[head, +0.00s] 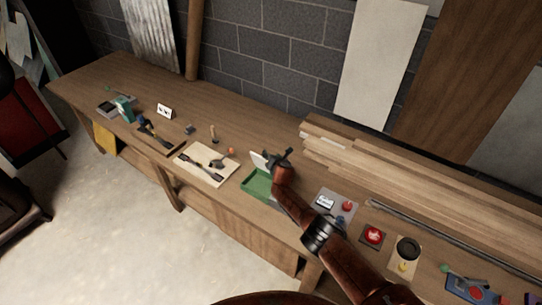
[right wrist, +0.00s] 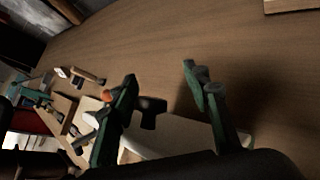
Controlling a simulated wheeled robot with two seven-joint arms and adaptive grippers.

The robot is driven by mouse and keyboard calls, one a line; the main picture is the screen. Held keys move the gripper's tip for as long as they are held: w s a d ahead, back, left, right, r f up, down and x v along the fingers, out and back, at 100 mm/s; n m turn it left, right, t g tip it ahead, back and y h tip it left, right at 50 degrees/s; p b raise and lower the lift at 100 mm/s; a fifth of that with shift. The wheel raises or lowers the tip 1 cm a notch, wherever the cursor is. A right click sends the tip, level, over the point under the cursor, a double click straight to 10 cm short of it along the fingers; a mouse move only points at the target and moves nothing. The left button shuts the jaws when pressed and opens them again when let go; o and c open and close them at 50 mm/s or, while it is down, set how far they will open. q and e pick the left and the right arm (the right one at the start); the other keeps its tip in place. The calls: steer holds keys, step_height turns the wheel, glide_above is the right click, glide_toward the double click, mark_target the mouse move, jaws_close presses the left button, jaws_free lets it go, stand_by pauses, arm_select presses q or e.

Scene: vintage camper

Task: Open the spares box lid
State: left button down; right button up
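The spares box is an open-topped green tray-like box (head: 257,186) near the front of the workbench in the head view. Its pale lid (head: 259,160) stands raised along the box's back edge, partly behind my right gripper. My right gripper (head: 281,158) is above the back of the box, beside the lid. In the right wrist view, its two green fingers (right wrist: 160,78) are spread apart with nothing between their tips. The lid shows as a pale plate (right wrist: 178,133) beyond the fingers; whether they touch it I cannot tell. My left gripper is in neither view.
The wooden workbench (head: 150,84) runs along a block wall. A pale board (head: 186,165) with dark tools lies left of the box. Stacked planks (head: 375,165) lie at the back right. A grey mat (head: 327,211) with small items and a red dish (head: 372,236) are to the right.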

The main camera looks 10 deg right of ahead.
steer(key=shift+d, duration=0.15)
steer(key=shift+s+a+r, duration=0.25)
steer(key=shift+s+a, duration=0.25)
steer(key=shift+s, duration=0.15)
steer(key=v, duration=1)
steer(key=shift+s+d+r, duration=0.25)
steer(key=shift+d+r, duration=0.1)
steer(key=shift+d, duration=0.05)
